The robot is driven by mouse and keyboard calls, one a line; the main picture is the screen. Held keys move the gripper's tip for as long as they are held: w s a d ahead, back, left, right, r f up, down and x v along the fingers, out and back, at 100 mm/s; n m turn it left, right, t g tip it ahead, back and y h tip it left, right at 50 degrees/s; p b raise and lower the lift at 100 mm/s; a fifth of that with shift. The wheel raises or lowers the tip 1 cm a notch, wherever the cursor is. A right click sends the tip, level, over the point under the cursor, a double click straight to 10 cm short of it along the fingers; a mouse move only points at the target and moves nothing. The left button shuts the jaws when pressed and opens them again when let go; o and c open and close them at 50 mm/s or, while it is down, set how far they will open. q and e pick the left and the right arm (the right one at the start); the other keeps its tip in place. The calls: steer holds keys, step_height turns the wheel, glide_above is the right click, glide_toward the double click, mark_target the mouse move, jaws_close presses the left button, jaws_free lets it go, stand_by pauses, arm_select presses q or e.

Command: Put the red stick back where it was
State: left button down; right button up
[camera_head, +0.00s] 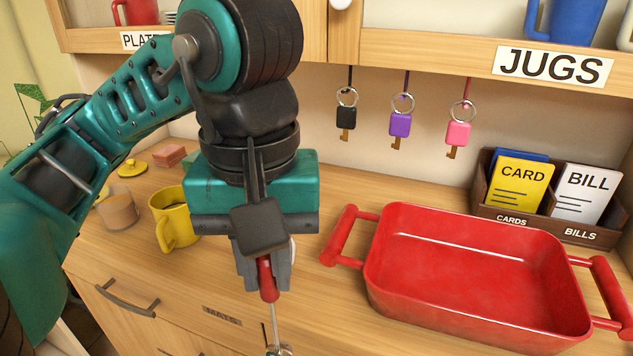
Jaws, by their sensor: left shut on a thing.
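My left gripper (264,272) points down in the middle of the head view, in front of the wooden counter. It is shut on a red stick (269,288), which looks like a handle with a thin metal shaft running down from it. The shaft reaches the bottom edge of the picture, where a small metal part shows only partly. The upper part of the handle is hidden between the fingers. My right gripper is not in view.
A red baking dish (470,308) stands on the counter to the right. A yellow mug (170,225) and a candle jar (117,210) are left. Three keys (400,124) hang behind. A card and bill holder (482,212) is at the right. A drawer labelled below is shut.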

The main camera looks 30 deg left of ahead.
arm_select(q)
steer(key=w+a+f, duration=0.1)
steer(key=w+a, duration=0.2)
steer(key=w, duration=0.9)
steer(key=shift+w+f+p, duration=0.25)
steer(key=shift+f+p, duration=0.05)
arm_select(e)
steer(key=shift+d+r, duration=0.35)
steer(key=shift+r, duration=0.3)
arm_select(q)
steer(key=shift+f+b, duration=0.25)
steer(key=shift+b, duration=0.05)
steer(key=c, duration=1)
jaws_free()
steer(key=shift+r, duration=0.1)
steer(key=shift+c, duration=0.2)
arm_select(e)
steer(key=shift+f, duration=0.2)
